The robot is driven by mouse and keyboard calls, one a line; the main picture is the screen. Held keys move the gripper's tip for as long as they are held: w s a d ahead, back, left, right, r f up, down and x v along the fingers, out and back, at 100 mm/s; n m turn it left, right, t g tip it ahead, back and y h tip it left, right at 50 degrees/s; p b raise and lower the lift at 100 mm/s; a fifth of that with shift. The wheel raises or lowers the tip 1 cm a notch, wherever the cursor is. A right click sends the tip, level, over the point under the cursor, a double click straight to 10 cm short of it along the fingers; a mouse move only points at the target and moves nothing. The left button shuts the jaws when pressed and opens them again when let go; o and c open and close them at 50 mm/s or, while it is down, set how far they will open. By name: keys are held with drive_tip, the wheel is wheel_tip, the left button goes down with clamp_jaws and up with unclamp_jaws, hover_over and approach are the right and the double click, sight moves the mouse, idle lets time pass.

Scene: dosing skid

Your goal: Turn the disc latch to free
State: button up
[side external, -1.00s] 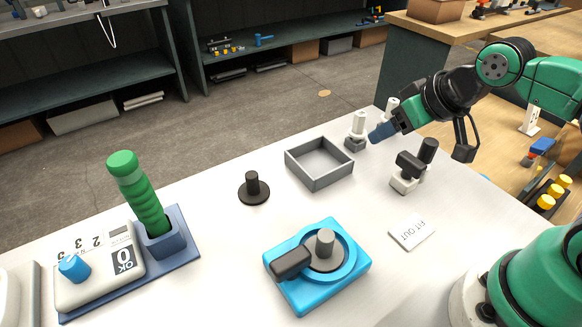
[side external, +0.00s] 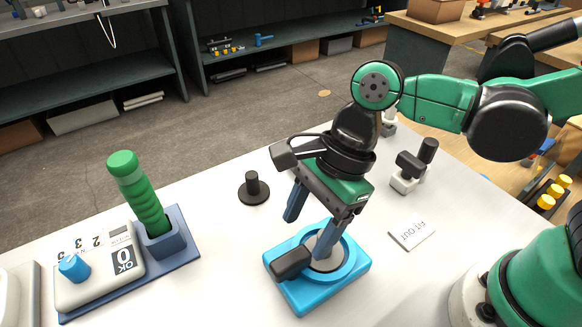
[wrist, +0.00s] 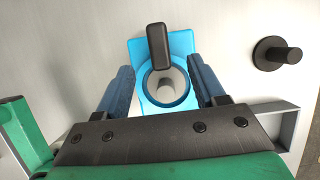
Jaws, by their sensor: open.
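The disc latch is a blue square base (side external: 310,297) with a grey round disc, a grey upright post and a black block-shaped handle (side external: 292,262). In the side view the handle points to the lower left. In the wrist view the handle (wrist: 158,46) points up the picture and the grey post (wrist: 166,88) stands in the blue ring. My gripper (side external: 305,230) is open above the latch, its blue fingers pointing down. In the wrist view my gripper (wrist: 160,85) has its fingers on either side of the post, apart from it. The arm partly hides the post in the side view.
A black knob on a round foot (side external: 253,188) stands behind the latch. A "FIT OUT" card (side external: 411,233) lies to the right. A black and white fixture (side external: 408,172) stands behind the card. A green handle (side external: 143,195) and a control box (side external: 98,268) are at left. A grey tray (wrist: 286,122) is largely hidden by my arm.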

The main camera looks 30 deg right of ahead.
sight(293, 258)
drive_tip(key=shift+x, duration=2.8)
drive_tip(key=shift+s, duration=0.1)
clamp_jaws()
